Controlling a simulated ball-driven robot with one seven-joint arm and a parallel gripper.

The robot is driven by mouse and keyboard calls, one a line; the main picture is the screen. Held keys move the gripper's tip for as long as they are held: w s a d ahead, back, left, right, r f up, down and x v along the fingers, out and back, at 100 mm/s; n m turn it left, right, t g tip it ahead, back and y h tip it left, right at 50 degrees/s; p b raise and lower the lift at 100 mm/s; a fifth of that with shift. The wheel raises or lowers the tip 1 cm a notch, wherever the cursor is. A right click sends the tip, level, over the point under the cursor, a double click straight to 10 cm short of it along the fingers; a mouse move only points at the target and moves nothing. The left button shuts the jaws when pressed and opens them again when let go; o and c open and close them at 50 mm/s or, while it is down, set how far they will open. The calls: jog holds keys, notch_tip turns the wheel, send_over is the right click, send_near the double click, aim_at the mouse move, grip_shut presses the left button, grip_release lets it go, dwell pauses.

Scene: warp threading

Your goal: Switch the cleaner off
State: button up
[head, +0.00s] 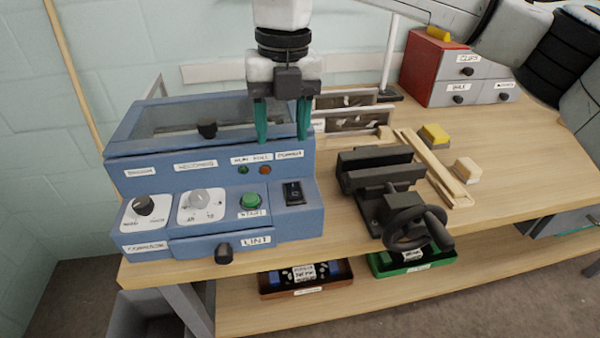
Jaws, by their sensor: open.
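The cleaner is a blue box-shaped machine (165,168) at the left of the wooden bench. Its sloped front carries a black rocker switch (293,193) at the right, a green button (251,200), a white dial (200,199) and a black knob (144,205). A green lamp (243,170) and an orange lamp (265,170) sit above them; I cannot tell if either is lit. My gripper (283,138) points down with its teal fingers apart and empty. In the picture it is above the rocker switch, in front of the machine's upper right part; its exact height is unclear.
A black vise (380,180) with a handwheel stands right of the machine. Wooden strips (432,170), a yellow block (434,134) and a red-sided drawer cabinet (425,65) are further right. Trays, one green (412,262), lie on the lower shelf. The bench's right front is clear.

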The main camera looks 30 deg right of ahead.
aim_at(292, 185)
jog(key=shift+h, duration=0.3)
jog(key=f, duration=0.3)
jog(key=d+f, duration=0.1)
jog(key=f, duration=0.6)
jog(key=shift+s+d+f, duration=0.1)
jog(key=shift+d+f, duration=0.15)
jog(key=shift+f, duration=0.15)
jog(key=shift+c, duration=0.5)
